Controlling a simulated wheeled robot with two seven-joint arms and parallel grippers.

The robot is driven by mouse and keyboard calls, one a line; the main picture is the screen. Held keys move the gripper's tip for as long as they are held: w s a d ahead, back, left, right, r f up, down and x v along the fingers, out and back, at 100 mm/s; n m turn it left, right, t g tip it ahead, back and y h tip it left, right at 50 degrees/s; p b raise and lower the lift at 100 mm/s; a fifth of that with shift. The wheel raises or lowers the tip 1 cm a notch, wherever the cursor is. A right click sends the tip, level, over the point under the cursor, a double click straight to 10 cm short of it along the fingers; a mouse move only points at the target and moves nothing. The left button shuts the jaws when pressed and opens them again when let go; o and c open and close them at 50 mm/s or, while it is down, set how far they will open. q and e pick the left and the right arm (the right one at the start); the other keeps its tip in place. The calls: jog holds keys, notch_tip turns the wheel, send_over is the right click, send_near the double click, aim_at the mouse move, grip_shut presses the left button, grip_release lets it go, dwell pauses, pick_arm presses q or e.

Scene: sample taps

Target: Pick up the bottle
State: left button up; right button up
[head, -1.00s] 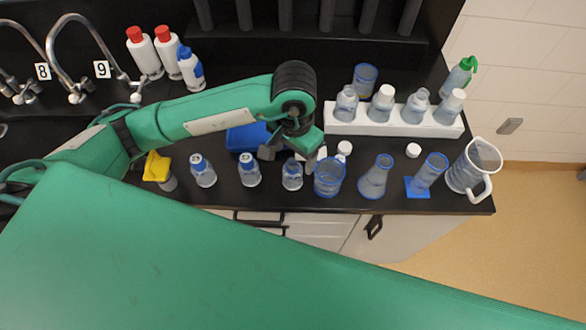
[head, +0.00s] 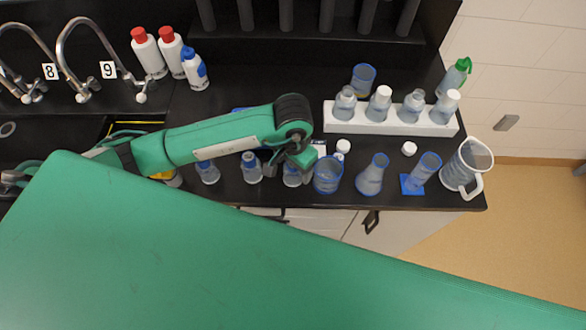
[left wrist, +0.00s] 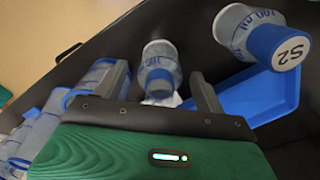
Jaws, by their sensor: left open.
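My left gripper (head: 284,171) is open at the front row on the black bench. A clear bottle (head: 291,178) with blue markings stands there, partly hidden by the gripper. In the left wrist view this bottle (left wrist: 160,62) shows beyond and between the open fingers (left wrist: 155,92); I cannot tell whether they touch it. A second bottle (head: 251,172) stands to its left. In the wrist view a bottle with a blue cap marked S2 (left wrist: 265,35) is right of the fingers. A third bottle (head: 208,173) stands further left. My right gripper is not in view.
A blue-rimmed beaker (head: 327,176) stands close right of the gripper, then a flask (head: 371,176), a cylinder (head: 424,172) and a jug (head: 466,166). A white rack (head: 392,123) holds several bottles behind. A blue tray (left wrist: 262,98) lies beside the fingers.

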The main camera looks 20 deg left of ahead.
pick_arm(q)
jog(key=c, duration=1.1)
jog(key=shift+o, duration=0.2)
jog(key=shift+r, duration=0.2)
